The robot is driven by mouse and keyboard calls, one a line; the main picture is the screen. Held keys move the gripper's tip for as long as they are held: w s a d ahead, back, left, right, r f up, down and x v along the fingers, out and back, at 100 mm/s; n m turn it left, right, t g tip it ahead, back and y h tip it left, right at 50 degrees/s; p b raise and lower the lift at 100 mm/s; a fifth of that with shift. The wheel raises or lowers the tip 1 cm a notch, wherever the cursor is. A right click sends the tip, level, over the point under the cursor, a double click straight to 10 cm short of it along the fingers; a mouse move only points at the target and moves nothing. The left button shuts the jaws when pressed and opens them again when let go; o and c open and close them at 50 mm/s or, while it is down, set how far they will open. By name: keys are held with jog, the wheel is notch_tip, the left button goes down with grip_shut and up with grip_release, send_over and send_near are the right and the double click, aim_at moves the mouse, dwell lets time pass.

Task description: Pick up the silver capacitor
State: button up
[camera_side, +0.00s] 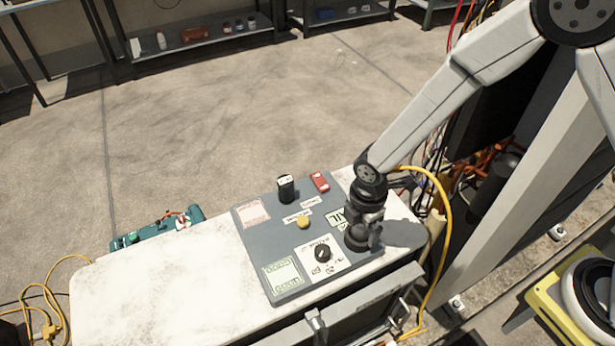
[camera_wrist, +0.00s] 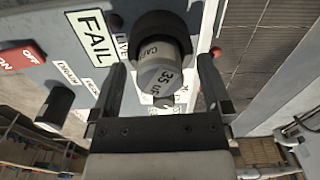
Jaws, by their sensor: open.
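The silver capacitor (camera_wrist: 160,78) shows in the wrist view, with its printed label facing the camera. Its far end is at a round black holder (camera_wrist: 168,35) on the grey panel. My gripper (camera_wrist: 162,64) is open, with one finger on each side of the capacitor. I cannot tell whether either finger touches it. In the side view my gripper (camera_side: 362,232) is low over the right end of the panel (camera_side: 262,238), and it hides the capacitor there.
The panel bears a black cylinder (camera_side: 286,189), a red switch (camera_side: 319,182), a yellow button (camera_side: 302,222) and a black knob (camera_side: 322,253). The white bench top (camera_side: 165,275) is clear at left. A yellow cable (camera_side: 441,235) runs close behind my gripper.

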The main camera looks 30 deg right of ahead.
grip_shut()
jog(key=shift+r, duration=0.15)
jog(key=shift+r, duration=1.05)
jog(key=s+d+r, duration=0.5)
jog(key=s+r, duration=0.5)
jog(key=s, duration=0.3)
jog(key=shift+r, duration=0.3)
